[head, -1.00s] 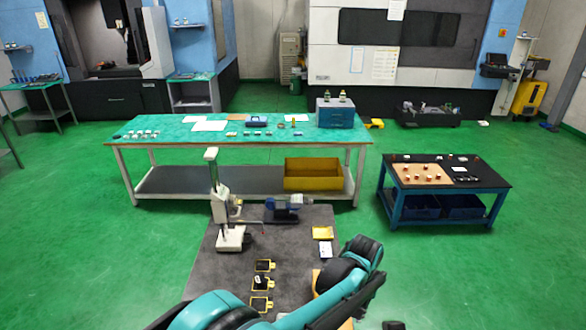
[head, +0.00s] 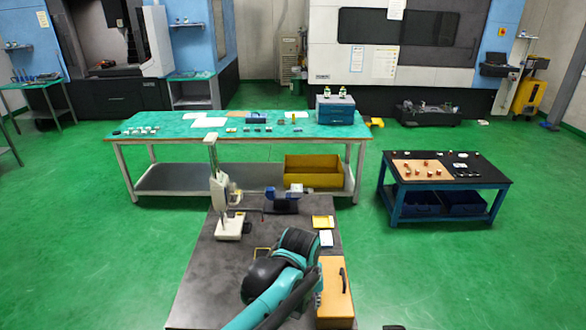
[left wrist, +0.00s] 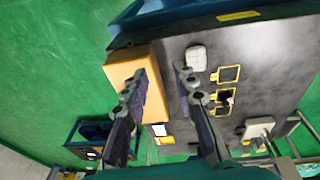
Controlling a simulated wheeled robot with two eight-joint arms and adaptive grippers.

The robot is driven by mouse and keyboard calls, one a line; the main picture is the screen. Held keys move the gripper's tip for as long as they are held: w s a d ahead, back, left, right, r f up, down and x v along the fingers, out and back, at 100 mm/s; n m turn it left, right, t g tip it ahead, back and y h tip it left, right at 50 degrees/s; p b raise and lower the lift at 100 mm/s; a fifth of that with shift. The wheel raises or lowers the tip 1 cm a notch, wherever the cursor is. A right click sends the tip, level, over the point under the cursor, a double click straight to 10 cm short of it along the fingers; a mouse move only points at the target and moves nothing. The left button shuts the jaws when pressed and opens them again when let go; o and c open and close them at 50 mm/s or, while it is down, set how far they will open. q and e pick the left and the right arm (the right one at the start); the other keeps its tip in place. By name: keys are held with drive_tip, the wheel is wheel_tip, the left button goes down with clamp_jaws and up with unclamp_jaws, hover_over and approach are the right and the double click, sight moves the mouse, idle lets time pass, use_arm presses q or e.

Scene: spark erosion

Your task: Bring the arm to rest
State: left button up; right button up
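My left arm (head: 272,290) comes up from the bottom edge in the head view, over the dark grey table (head: 195,290). Its gripper is mostly hidden behind the arm there. In the left wrist view my left gripper (left wrist: 157,80) has its two fingers well apart, with nothing held between them. One finger overlaps the orange-brown box (left wrist: 125,70) in the picture; I cannot tell the height between them. The same box shows in the head view (head: 335,285), with a dark handle. My right gripper is not in view.
A white stand instrument (head: 228,225) stands on the grey table. Yellow-framed spots (left wrist: 229,74) and a white block (left wrist: 196,58) lie near the gripper. The green-topped bench (head: 180,130) and blue side table (head: 480,170) stand farther off.

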use_arm(q)
drive_tip(key=s+a+f+t+b, duration=0.1)
drive_tip(key=s+a+f+b, duration=0.2)
drive_tip(key=a, duration=0.4)
drive_tip(key=s+a+f+t+b, duration=0.2)
drive_tip(key=s+a+f+b, duration=0.2)
drive_tip(key=a, duration=0.3)
drive_tip(key=s+a+f+t+y+b, duration=0.1)
drive_tip(key=s+a+f+t+b, duration=0.1)
drive_tip(key=a, duration=0.5)
drive_tip(key=s+f+b, duration=0.1)
drive_tip(key=s+b, duration=0.1)
drive_tip(key=s, duration=0.1)
drive_tip(key=shift+a+f+b, duration=0.15)
drive_tip(key=shift+f+b, duration=0.05)
drive_tip(key=shift+b, duration=0.2)
